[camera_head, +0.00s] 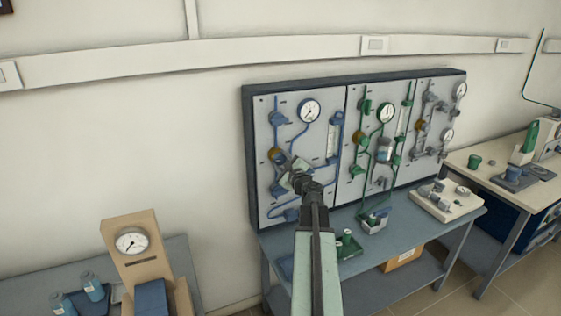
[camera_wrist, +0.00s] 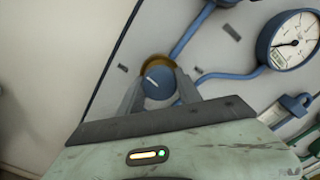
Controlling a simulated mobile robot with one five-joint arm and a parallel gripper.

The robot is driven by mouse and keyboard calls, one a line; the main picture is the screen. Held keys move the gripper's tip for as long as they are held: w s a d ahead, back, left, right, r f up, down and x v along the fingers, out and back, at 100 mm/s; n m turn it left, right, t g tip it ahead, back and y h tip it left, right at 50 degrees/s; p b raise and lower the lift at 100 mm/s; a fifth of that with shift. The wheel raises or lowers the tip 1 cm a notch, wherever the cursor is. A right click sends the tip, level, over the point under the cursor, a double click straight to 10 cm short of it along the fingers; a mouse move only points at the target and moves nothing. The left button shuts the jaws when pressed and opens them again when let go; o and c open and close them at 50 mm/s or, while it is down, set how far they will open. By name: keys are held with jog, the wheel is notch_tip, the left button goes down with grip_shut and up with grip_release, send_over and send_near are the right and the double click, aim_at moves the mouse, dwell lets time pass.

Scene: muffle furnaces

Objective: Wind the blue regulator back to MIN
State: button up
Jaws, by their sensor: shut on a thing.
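The blue regulator (camera_wrist: 157,84) is a round blue knob with a white pointer line and a brass collar behind it. It sits on the left panel of the grey board (camera_head: 297,190). My gripper (camera_wrist: 160,88) is shut on the knob, one finger on each side. The pointer line slants in the wrist view; I cannot read any MIN mark. In the head view my gripper (camera_head: 281,160) reaches the left panel and partly hides the knob, whose brass collar (camera_head: 273,154) shows. A dial gauge (camera_wrist: 289,41) with blue piping is at the right of the wrist view.
The middle panel has green piping and the right panel grey piping. A blue-grey bench (camera_head: 400,236) below holds small fittings and a tray (camera_head: 447,205). A wooden gauge stand (camera_head: 135,250) is at the lower left. Blue pipes run close to the knob.

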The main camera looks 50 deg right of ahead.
jog(key=shift+n, duration=0.8)
jog(key=o, duration=1.4)
jog(key=shift+c, duration=0.2)
jog(key=shift+s, duration=0.1)
jog(key=v, duration=0.7)
jog(key=shift+s+a, duration=0.15)
jog(key=shift+s, duration=0.15)
jog(key=shift+a+f, duration=0.1)
